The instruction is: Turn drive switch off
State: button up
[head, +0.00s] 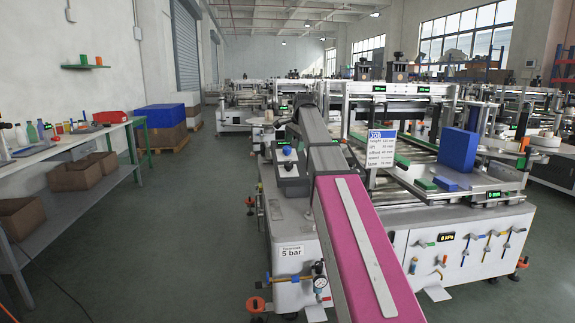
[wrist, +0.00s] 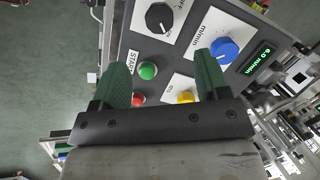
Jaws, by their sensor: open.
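In the wrist view a grey control panel (wrist: 200,50) lies in front of my gripper (wrist: 161,62). A black rotary knob (wrist: 160,17) sits at its top, with a label reading OFF beside it, partly cut by the frame edge. I take this knob as the drive switch; its exact setting is hard to read. My gripper's two green-padded fingers are apart, with nothing between them. The fingertips point toward the knob and appear short of it. In the head view the panel (head: 292,182) stands beside my arm, and my gripper cannot be made out clearly.
The labelling machine (head: 455,225) spreads right. A bench (head: 70,148) stands left; the aisle floor is clear.

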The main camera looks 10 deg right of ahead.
aim_at(290, 163)
jog(key=x, duration=1)
jog(key=shift+w+f, duration=0.15)
jog(key=shift+f, duration=0.15)
jog(key=c, duration=0.9)
